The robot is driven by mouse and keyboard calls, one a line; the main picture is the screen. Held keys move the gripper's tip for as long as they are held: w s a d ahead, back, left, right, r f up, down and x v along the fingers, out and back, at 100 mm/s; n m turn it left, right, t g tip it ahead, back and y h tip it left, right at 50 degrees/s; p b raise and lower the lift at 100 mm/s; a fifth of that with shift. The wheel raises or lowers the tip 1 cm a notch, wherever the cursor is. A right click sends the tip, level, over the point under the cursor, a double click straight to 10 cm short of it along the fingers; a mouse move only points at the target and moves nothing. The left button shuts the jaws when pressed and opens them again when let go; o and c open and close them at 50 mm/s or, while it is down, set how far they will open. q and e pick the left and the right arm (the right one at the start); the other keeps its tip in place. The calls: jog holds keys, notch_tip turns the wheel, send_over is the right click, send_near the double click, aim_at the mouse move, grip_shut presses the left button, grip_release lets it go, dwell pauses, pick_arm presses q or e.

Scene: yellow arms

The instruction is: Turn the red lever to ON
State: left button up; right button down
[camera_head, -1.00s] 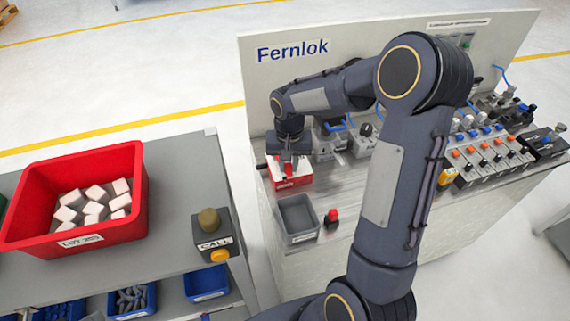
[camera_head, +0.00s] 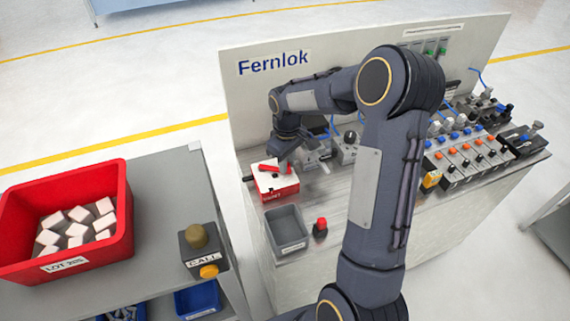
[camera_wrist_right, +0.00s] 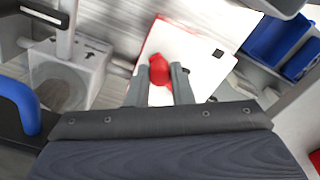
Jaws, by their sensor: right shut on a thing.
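The red lever (camera_head: 270,168) sits on the white top of a small red box (camera_head: 285,190) at the left end of the grey bench. In the head view it lies roughly across the box top. In the right wrist view the lever's rounded red end (camera_wrist_right: 159,70) is between my two fingers. My right gripper (camera_head: 287,158) reaches down at the back right of the box and is shut on the lever; it also shows in the right wrist view (camera_wrist_right: 160,76). The ON mark cannot be read. My left gripper is not in view.
A grey bin (camera_head: 288,232) and a red button (camera_head: 320,227) stand in front of the box. Fittings with a black knob (camera_head: 350,137) are to its right. Valve rows (camera_head: 465,150) fill the right end. A Fernlok back panel (camera_head: 330,62) rises behind.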

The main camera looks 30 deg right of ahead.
jog(key=shift+w+d+n, duration=0.2)
jog(key=shift+w+n, duration=0.05)
jog(key=shift+n, duration=0.15)
jog(key=c, duration=1.3)
grip_release()
jog(key=shift+r, duration=0.1)
notch_tip(320, 180, up, 8)
jog(key=shift+f+b, duration=0.15)
jog(key=shift+b, duration=0.25)
